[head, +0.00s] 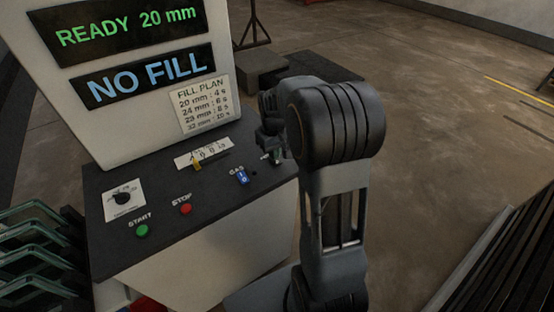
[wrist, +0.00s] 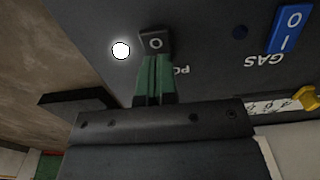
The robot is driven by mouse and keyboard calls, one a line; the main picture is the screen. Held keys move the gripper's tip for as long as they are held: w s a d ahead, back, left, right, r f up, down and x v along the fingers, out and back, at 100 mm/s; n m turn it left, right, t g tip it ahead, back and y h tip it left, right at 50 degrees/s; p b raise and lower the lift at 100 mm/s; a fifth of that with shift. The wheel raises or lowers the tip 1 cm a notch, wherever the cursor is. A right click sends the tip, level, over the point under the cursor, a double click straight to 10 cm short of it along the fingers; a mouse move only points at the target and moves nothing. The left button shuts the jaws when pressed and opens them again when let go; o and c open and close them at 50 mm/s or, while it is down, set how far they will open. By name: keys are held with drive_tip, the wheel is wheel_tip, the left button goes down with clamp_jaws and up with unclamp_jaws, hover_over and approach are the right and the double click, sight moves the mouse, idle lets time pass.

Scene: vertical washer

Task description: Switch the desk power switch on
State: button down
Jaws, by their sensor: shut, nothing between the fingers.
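The desk power switch (wrist: 156,40) is a small dark rocker with an O showing on its face, at the top middle of the wrist view. A round white lamp (wrist: 121,50) glows beside it. A label starting "PO" is partly hidden by my fingers. My gripper (wrist: 154,62) has its green fingers shut together, with the tips at the near edge of the rocker; whether they touch it I cannot tell. In the head view my gripper (head: 276,156) is over the panel's right end, mostly behind my arm, and the switch is hard to make out.
The desk panel (head: 125,242) also carries a blue GAS rocker (head: 242,176), a yellow-handled selector (head: 198,165), a red STOP button (head: 185,209), a green START button (head: 142,231) and a black dial (head: 122,199). The display (head: 135,28) reads READY 20 mm and NO FILL.

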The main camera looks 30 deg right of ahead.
sight(275, 168)
drive_tip(key=shift+r+p, duration=2.2)
drive_tip(key=shift+r, duration=0.95)
drive_tip(key=s, duration=0.1)
drive_tip(key=s+m, duration=0.1)
drive_tip(key=s+a+f, duration=0.1)
drive_tip(key=shift+m, duration=0.4)
drive_tip(key=s+a+r+t, duration=0.2)
drive_tip(key=s+a+r, duration=0.2)
drive_tip(key=s, duration=0.2)
drive_tip(key=s+a+r+t, duration=0.2)
drive_tip(key=s+a+r, duration=0.2)
drive_tip(key=s, duration=0.3)
drive_tip(key=shift+a+r+t, duration=0.15)
drive_tip(key=shift+r+t, duration=0.15)
drive_tip(key=shift+r, duration=0.2)
